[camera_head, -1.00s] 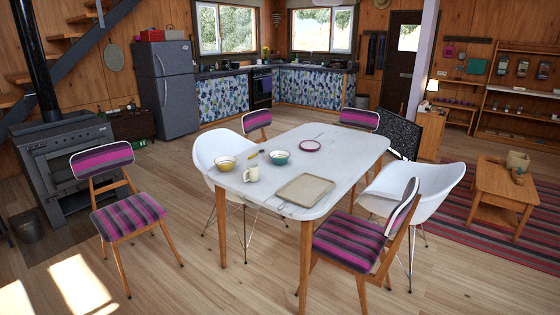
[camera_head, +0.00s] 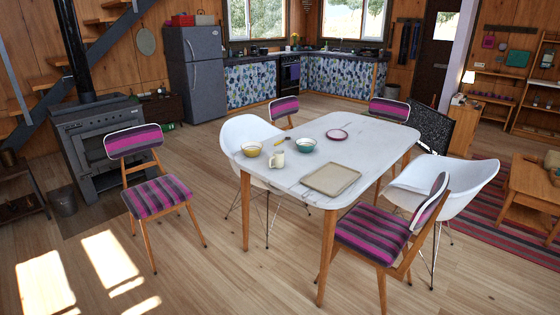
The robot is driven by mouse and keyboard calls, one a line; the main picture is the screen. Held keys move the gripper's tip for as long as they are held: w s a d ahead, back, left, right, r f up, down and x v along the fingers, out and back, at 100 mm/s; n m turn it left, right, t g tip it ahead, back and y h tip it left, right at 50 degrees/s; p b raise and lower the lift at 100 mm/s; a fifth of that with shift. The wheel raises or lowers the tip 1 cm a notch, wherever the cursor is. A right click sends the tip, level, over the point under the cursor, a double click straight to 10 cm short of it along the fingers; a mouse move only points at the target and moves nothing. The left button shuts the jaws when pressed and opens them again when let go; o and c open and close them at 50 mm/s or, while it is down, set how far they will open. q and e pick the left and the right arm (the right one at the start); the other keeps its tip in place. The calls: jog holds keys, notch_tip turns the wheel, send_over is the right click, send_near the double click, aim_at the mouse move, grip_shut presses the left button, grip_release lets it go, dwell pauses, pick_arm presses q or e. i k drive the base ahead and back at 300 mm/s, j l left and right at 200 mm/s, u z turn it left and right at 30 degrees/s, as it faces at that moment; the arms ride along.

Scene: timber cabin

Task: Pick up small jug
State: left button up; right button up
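A small cream jug (camera_head: 277,160) stands upright on the white table (camera_head: 357,150), near its left edge. A yellow bowl (camera_head: 252,149) is to its left and a teal bowl (camera_head: 302,145) is to its right and a little behind. A beige tray (camera_head: 330,179) lies at the table's front. Neither of my grippers is in view.
A striped chair (camera_head: 148,185) stands left of the table, with a white shell chair (camera_head: 246,137) at its left side. Another striped chair (camera_head: 375,234) and a white shell chair (camera_head: 440,181) are at the right. Open wooden floor (camera_head: 200,275) lies in front.

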aim_at(276, 161)
jog(key=i+l, duration=1.8)
jog(key=l, duration=0.15)
jog(key=k+l+z, duration=0.05)
jog(key=l, duration=0.05)
